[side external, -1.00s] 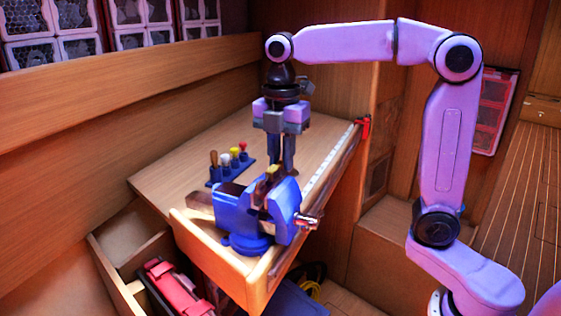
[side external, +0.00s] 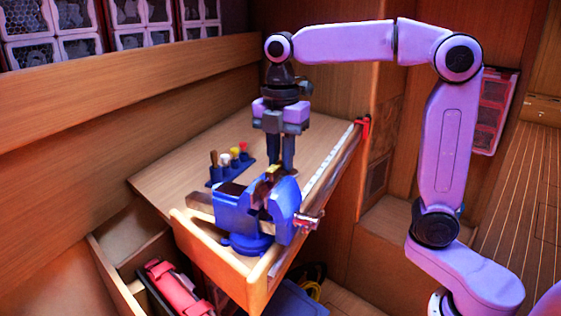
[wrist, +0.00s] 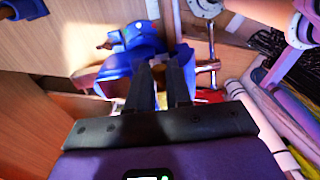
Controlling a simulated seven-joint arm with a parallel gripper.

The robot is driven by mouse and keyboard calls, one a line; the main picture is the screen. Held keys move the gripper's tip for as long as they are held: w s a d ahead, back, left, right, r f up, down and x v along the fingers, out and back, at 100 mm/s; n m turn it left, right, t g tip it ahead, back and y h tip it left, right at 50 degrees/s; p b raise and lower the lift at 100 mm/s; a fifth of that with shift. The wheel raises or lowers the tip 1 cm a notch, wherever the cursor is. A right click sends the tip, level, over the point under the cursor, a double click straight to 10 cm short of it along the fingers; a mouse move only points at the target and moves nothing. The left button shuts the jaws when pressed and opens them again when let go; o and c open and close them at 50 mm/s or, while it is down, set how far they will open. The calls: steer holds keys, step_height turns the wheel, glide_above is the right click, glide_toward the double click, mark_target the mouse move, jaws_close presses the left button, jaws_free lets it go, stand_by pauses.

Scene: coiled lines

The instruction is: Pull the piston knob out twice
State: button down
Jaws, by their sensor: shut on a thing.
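A blue bench vise (side external: 240,212) stands at the near end of the wooden bench; it also shows in the wrist view (wrist: 135,42). A small brass-yellow piece (side external: 272,171) shows at the top of its jaws, by my fingertips. My gripper (side external: 281,168) points down behind the vise. In the wrist view, the two dark fingers (wrist: 161,68) have a narrow gap between them, shut on the piston knob. The knob itself is mostly hidden by the fingers and the vise, and I cannot make out how far out it sits.
A blue rack (side external: 229,171) with several coloured-handled tools stands left of my gripper. The vise's metal handle (side external: 308,221) sticks out to the right. A pale strip (side external: 327,165) runs along the bench edge, with a red clamp (side external: 363,127) at the far corner. The far bench top is clear.

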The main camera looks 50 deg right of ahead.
steer(key=shift+w+d, duration=0.25)
steer(key=shift+d, duration=0.35)
stand_by(0.3)
steer(key=shift+s+a, duration=0.1)
steer(key=shift+a, duration=0.05)
steer(key=shift+s+a, duration=0.15)
steer(key=shift+a, duration=0.3)
steer(key=c, duration=1.2)
jaws_free()
steer(key=shift+o, duration=0.2)
steer(key=shift+r, duration=0.1)
steer(key=shift+r, duration=2.9)
